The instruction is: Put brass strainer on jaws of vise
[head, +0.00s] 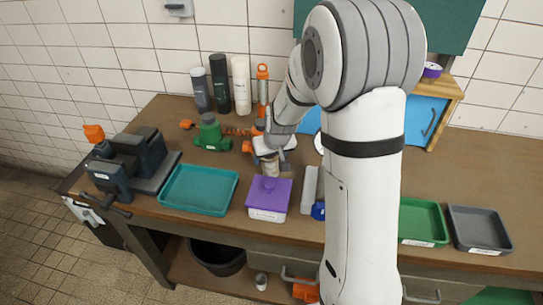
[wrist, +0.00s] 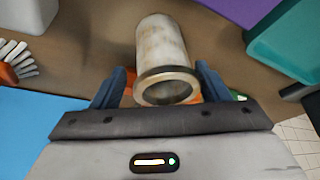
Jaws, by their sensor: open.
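A pale, worn cylinder with a brass-coloured ring at one end, seemingly the brass strainer (wrist: 163,52), lies in the wrist view between my gripper's (wrist: 160,92) two blue fingers. The fingers are open, with a gap visible beside the ring. In the head view my gripper (head: 270,152) is low over the bench, and the strainer (head: 270,168) shows just below it, behind the purple box. My arm hides part of that area. The dark vise (head: 131,163) stands at the left end of the bench; its jaws are small in this view.
A teal tray (head: 199,190) lies between the vise and the purple lidded box (head: 269,197). A green valve-like part (head: 211,133), several bottles and an orange-topped tool (head: 262,85) stand behind. Green (head: 423,222) and grey (head: 479,229) trays are at right.

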